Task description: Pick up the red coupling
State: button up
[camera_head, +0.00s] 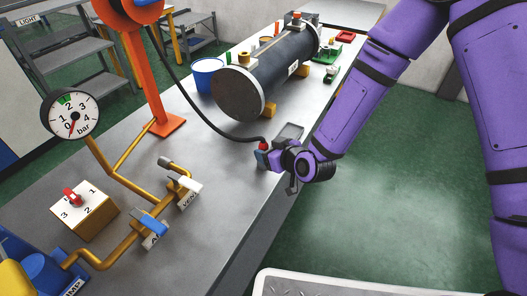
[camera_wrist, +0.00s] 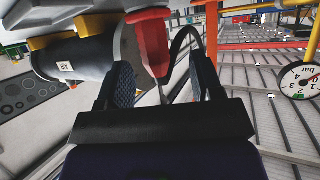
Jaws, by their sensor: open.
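The red coupling (camera_wrist: 152,45) hangs between and just beyond the two finger pads of my gripper (camera_wrist: 160,72) in the wrist view. It is nearer the left finger, and I cannot tell whether it touches that finger. My gripper is open. In the head view my gripper (camera_head: 268,157) is low over the bench near its right edge. Only a small red part of the coupling (camera_head: 263,145) shows there, at the end of a black hose (camera_head: 205,119). The fingers hide the rest.
A dark flanged cylinder (camera_head: 262,78) lies on the grey bench (camera_head: 222,166) behind my gripper. A blue cup (camera_head: 207,75) stands beside it. Yellow pipes with valves (camera_head: 150,222), a gauge (camera_head: 70,115) and an orange stand (camera_head: 148,80) are to the left. Bare bench lies between.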

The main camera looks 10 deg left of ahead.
aim_at(260, 146)
jog(key=shift+x, duration=2.7)
jog(key=shift+w+d+r, duration=0.1)
jog(key=shift+w, duration=0.05)
jog(key=c, duration=1)
